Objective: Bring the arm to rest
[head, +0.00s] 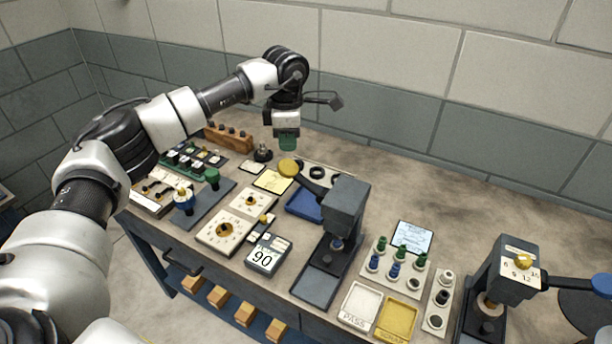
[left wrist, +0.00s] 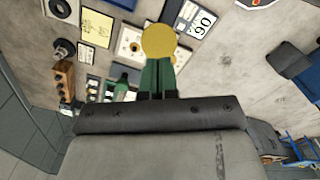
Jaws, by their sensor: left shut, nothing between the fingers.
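My left arm (head: 172,118) comes in from the left and reaches over the back of the bench. Its left gripper (head: 287,146) points down with its green fingers together and nothing between them. In the left wrist view the green fingers (left wrist: 158,80) are also closed together. The round yellow lever knob (head: 288,167) of the near press lies just below the gripper in the head view. In the left wrist view this knob (left wrist: 158,42) shows right at the fingertips; I cannot tell whether they touch. My right gripper is not in view.
A dark press (head: 343,215) stands mid-bench, a second one (head: 498,285) at the right. A wooden rack (head: 229,137) is at the back left. A block reading 90 (head: 267,258), yellow tray (head: 397,318) and white tray (head: 360,305) line the front. The back right bench is clear.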

